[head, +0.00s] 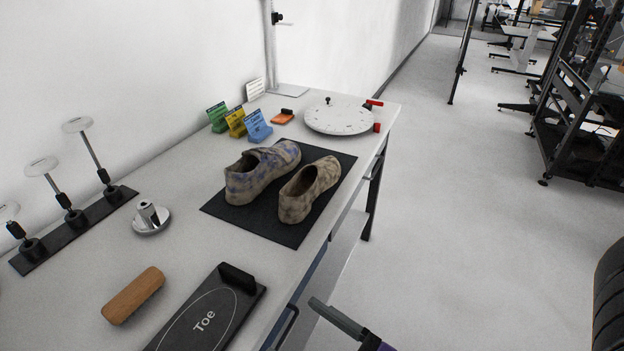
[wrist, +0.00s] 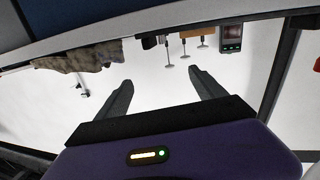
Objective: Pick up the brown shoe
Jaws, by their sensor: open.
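The brown shoe (head: 310,189) is mottled brown and beige and stands on a black mat (head: 238,219) on the white workbench. A similar shoe with blue-purple patches (head: 262,171) stands just to its left on the same mat. In the wrist view, which looks upside down, a mottled brown shoe (wrist: 85,57) shows at the upper left; I cannot tell which of the two it is. My gripper (head: 335,318) is at the bottom of the head view, beside the bench's right edge and well apart from the shoes. In the wrist view its fingers (wrist: 160,82) are spread and empty.
A white turntable (head: 338,118) stands at the bench's far end, near several coloured cards (head: 237,121). A black "Toe" board (head: 205,318), a wooden-backed brush (head: 133,295) and a chrome piece (head: 150,218) lie nearer. Rod stands (head: 75,217) line the left.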

